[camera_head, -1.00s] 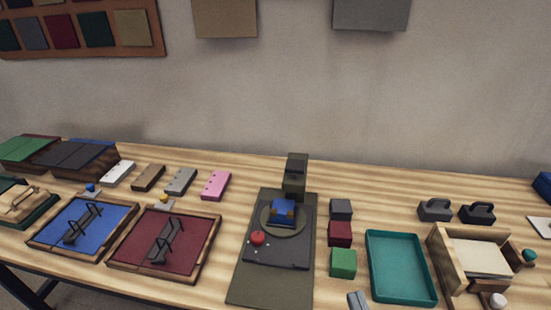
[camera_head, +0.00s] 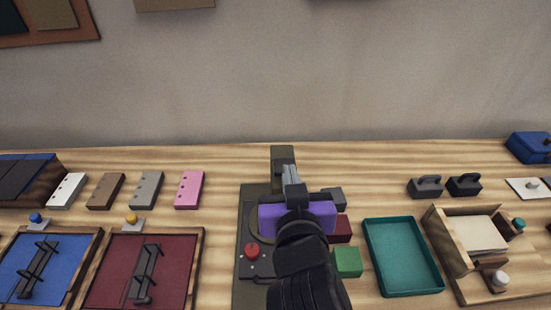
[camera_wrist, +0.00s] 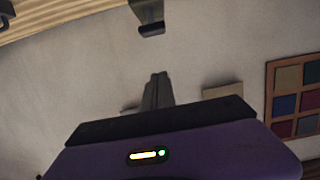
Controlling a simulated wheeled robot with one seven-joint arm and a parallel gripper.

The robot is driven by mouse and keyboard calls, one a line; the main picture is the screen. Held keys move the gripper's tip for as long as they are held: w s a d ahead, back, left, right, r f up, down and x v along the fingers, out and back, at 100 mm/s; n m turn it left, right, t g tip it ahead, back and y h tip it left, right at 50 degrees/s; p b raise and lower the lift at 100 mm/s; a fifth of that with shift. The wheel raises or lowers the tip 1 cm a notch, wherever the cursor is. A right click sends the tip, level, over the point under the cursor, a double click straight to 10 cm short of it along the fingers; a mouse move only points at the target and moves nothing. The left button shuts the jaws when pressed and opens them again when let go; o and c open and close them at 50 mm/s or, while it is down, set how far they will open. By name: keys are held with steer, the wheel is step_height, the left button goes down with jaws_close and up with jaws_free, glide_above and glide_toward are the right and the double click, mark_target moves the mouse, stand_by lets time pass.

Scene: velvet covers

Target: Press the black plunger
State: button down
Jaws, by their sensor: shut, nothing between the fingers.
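The press stand has a dark upright head (camera_head: 283,154), seen at the back centre in the head view. I take the black plunger to be part of this head, but cannot make out a separate plunger. A dark piece, likely the same head, shows at the top of the wrist view (camera_wrist: 149,18). My gripper (camera_head: 291,174) is shut and empty, its fingers pointing toward the head; in the wrist view its fingertips (camera_wrist: 159,76) are apart from that dark piece. My gripper and arm hide the middle of the stand.
A red knob (camera_head: 252,251) sits on the stand's dark plate, left of my arm. A green block (camera_head: 347,262) and a dark red block (camera_head: 342,229) stand close on the right. A teal tray (camera_head: 402,257) lies further right. A pink block (camera_head: 189,189) lies left.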

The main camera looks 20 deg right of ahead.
steer(key=shift+f, duration=0.2)
steer(key=shift+d, duration=0.1)
steer(key=p+x, duration=0.2)
steer(key=x, duration=0.8)
steer(key=shift+d, duration=0.1)
step_height(320, 180, down, 3)
steer(key=shift+s+r+p, duration=0.1)
steer(key=shift+s+p, duration=0.05)
steer(key=shift+p, duration=0.15)
steer(key=shift+f, duration=0.7)
